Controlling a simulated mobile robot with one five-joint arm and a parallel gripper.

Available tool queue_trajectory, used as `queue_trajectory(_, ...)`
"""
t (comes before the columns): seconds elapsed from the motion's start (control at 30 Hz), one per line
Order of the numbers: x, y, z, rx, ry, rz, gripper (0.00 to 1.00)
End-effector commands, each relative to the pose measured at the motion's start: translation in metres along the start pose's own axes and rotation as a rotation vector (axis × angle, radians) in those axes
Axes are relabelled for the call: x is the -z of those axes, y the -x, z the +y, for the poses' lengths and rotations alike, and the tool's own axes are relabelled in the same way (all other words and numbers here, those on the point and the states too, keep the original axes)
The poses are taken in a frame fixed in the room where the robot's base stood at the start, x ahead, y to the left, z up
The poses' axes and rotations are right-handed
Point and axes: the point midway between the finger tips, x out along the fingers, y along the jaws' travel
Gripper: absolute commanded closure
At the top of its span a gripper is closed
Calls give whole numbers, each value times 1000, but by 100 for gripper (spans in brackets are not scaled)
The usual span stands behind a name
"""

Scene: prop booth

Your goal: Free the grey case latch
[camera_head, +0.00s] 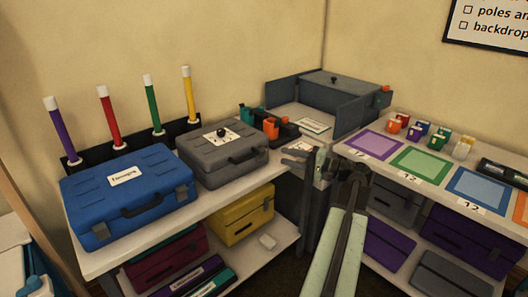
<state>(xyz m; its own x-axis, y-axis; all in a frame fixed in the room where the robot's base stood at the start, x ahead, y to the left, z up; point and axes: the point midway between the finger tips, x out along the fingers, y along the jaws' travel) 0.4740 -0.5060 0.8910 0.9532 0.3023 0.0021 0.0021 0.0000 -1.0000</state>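The grey case (195,150) lies closed on the left bench, with a dark round knob and a white label on its lid. Its handle and front side face the room. A small dark latch (208,178) shows at the front's left end, and another (262,155) at its right end; whether either is fastened is too small to tell.
A blue case (130,178) lies left of the grey case. Coloured tubes stand in a rack (90,157) behind. Orange and green clamps (270,127) sit just behind the grey case's right end. The right bench (420,150) holds coloured mats and small blocks.

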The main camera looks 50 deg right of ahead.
Motion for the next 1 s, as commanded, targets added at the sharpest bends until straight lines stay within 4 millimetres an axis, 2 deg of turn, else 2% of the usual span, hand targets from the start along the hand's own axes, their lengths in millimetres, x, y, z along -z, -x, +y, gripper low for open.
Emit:
queue_trajectory(0.3, -3, -61, 0, 0, 0, -9, 69)
queue_trajectory(0.47, -3, -76, 0, 0, 0, -9, 69)
queue_trajectory(0.7, -4, -78, 0, 0, 0, -9, 69)
queue_trajectory(0.73, -4, -78, 0, 0, 0, -9, 72)
queue_trajectory(0.83, -4, -78, 0, 0, 0, -9, 100)
queue_trajectory(1.0, -7, -82, 0, 0, 0, -15, 100)
